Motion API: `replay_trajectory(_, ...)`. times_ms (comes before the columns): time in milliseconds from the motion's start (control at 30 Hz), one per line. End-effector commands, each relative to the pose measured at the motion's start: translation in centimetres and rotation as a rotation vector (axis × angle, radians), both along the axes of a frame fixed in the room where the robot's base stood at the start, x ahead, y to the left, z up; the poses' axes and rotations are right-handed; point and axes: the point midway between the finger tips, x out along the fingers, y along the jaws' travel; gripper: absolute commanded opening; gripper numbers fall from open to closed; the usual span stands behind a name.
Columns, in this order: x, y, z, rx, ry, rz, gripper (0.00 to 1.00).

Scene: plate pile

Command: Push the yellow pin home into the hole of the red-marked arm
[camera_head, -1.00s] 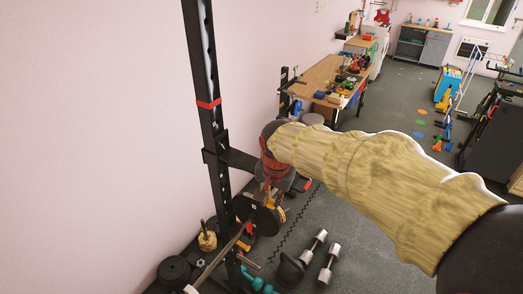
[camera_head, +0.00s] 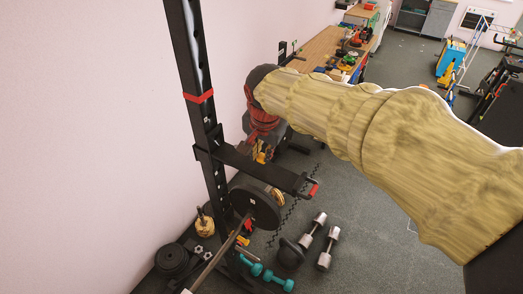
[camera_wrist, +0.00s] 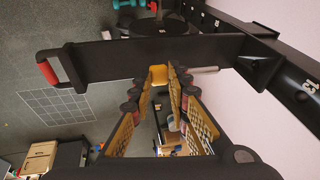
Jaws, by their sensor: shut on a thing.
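The red-marked arm (camera_head: 255,168) is a black bar with a red tip, reaching right from the black rack upright. It crosses the wrist view (camera_wrist: 110,62), red end at left. My gripper (camera_wrist: 158,82) is shut on the yellow pin (camera_wrist: 158,74), its yellow head between the fingertips. A silver shaft (camera_wrist: 205,70) shows to the right of the fingertips, pointing toward the arm's bracket end. In the head view my gripper (camera_head: 262,150) is behind the arm's upper edge, and the pin is not distinguishable. The hole is hidden, so I cannot tell whether the shaft is in it.
The rack upright (camera_head: 205,125), with a red band, stands close to the left wall. Below are a weight plate (camera_head: 262,207), dumbbells (camera_head: 328,248) and a kettlebell (camera_head: 290,254). A workbench (camera_head: 325,45) stands behind.

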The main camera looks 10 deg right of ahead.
Motion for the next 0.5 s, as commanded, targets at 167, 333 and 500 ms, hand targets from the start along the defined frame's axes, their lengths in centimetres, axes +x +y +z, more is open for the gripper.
replay_trajectory(167,0.3,0.5,0.1,-0.013,0.009,0.0,0.0)
replay_trajectory(333,1.2,1.6,0.1,-0.012,0.008,0.0,0.0)
replay_trajectory(500,2.2,2.8,0.1,-0.012,0.008,-0.001,0.0)
